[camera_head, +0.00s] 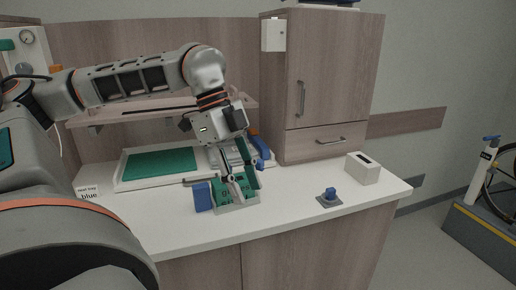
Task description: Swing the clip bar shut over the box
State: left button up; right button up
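A small light-grey box (239,207) with green parts inside sits on the white counter near its front edge. A blue block (203,197) stands at its left side, and a thin dark bar (191,181) shows just behind that block. A blue curved piece (261,149) stands behind the box; I cannot tell which of these parts is the clip bar. My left gripper (230,178) points down over the box, its fingers hiding part of the inside. Whether it is open, shut or touching anything is too small to tell. My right gripper is not in view.
A white tray with a green mat (160,164) lies behind the box. A blue knob on a grey plate (329,197) and a white slotted box (362,168) are to the right. Bare counter lies between.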

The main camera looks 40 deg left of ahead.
aim_at(260, 163)
jog(key=i+j, duration=0.65)
jog(key=j, duration=0.3)
